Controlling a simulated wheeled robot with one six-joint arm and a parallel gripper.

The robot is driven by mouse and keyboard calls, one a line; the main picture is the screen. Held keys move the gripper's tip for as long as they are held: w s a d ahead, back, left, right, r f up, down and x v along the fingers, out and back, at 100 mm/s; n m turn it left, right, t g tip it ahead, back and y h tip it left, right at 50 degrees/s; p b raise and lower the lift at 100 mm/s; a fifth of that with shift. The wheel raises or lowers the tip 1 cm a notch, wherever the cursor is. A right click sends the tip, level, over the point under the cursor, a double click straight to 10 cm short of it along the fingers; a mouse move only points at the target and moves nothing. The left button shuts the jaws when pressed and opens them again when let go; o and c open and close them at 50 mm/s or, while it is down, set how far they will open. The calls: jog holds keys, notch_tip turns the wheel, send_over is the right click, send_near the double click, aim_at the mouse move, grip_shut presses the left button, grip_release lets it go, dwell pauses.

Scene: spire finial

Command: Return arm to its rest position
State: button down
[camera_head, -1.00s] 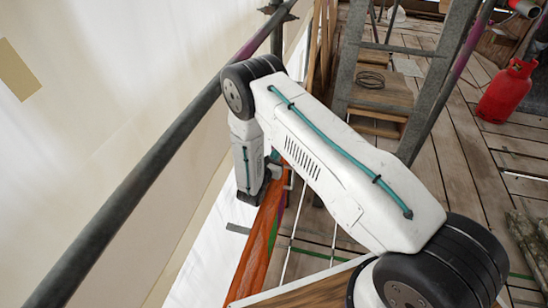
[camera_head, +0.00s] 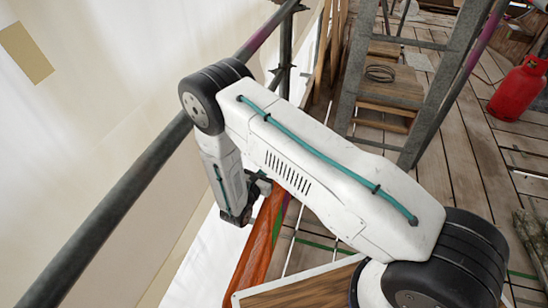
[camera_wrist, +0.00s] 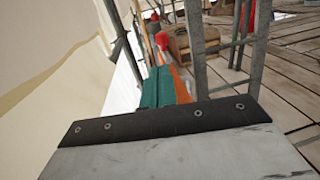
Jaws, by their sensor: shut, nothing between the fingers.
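My arm reaches from the lower right to an elbow at the upper left in the head view, then bends down to the wrist. My gripper (camera_wrist: 159,86) shows in the wrist view as two teal fingers side by side, shut and with nothing seen between them. In the head view the wrist end hangs beside an orange-brown rail (camera_head: 258,245), and the fingers are mostly hidden there. I cannot tell whether the arm touches the rail or the dark scaffold tube (camera_head: 110,215) behind it.
Pale sheeting (camera_head: 75,120) hangs at the left. A grey metal ladder frame (camera_head: 440,85) stands behind the arm, near a wooden step with a wire coil (camera_head: 380,73). A red gas cylinder (camera_head: 518,88) stands on the plank floor (camera_head: 460,150) at the right, with open planks between.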

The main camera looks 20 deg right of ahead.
jog(key=shift+s+a, duration=0.3)
jog(key=shift+s, duration=0.05)
jog(key=s+d+r+m+g, duration=0.3)
jog(key=d+r+m+g, duration=0.25)
jog(key=r, duration=0.45)
jog(key=s+d+r+m+g+h, duration=0.1)
jog(key=s+d+r+m+g, duration=0.4)
jog(key=r, duration=0.6)
jog(key=s+d+r+m+g, duration=0.1)
jog(key=d+r+m+g, duration=0.4)
jog(key=r, duration=0.5)
jog(key=s+r+m+y, duration=0.6)
jog(key=s+r+m, duration=0.15)
jog(key=s, duration=0.55)
jog(key=s+a+r+m+t+y, duration=0.2)
jog(key=s+y, duration=0.1)
jog(key=s, duration=0.3)
jog(key=s+a+r+m+t+y, duration=0.1)
jog(key=s+a+r+m+y, duration=0.1)
jog(key=s+y, duration=0.2)
jog(key=shift+s+a+r+m+t, duration=0.3)
jog(key=shift+s+r+t, duration=0.1)
jog(key=shift+s, duration=0.45)
jog(key=shift+s, duration=0.1)
